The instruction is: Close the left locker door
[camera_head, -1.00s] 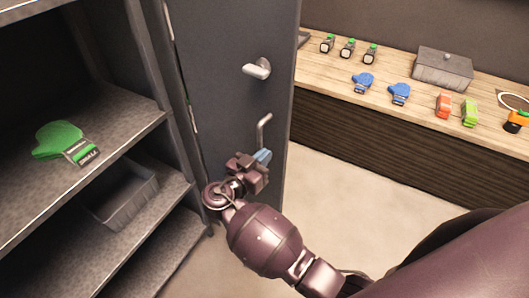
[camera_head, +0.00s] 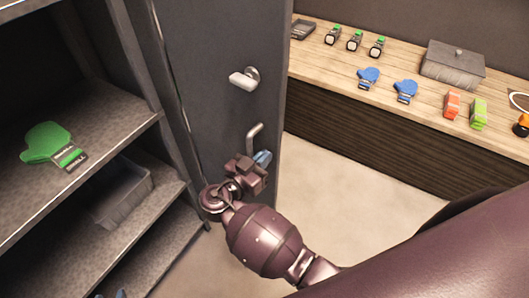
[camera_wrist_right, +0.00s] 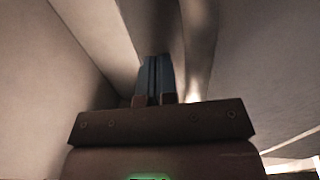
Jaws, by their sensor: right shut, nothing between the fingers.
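The grey locker door (camera_head: 205,75) stands open in the head view, hinged at the right side of the locker (camera_head: 165,130). It has a round-based lever handle (camera_head: 245,79) and a lower bar handle (camera_head: 254,134). My right gripper (camera_head: 262,158) is in front of the door's lower part, just below the bar handle. Its blue fingers are together and empty, also in the right wrist view (camera_wrist_right: 155,80). Whether they touch the door cannot be told. My left gripper is out of view.
The locker shelves hold a green glove (camera_head: 52,147) and a grey bin (camera_head: 122,190). A wooden bench (camera_head: 330,62) at the right carries watches, blue gloves (camera_head: 368,77), a lidded grey box (camera_head: 453,66) and other small items. Bare floor (camera_head: 330,190) lies between door and bench.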

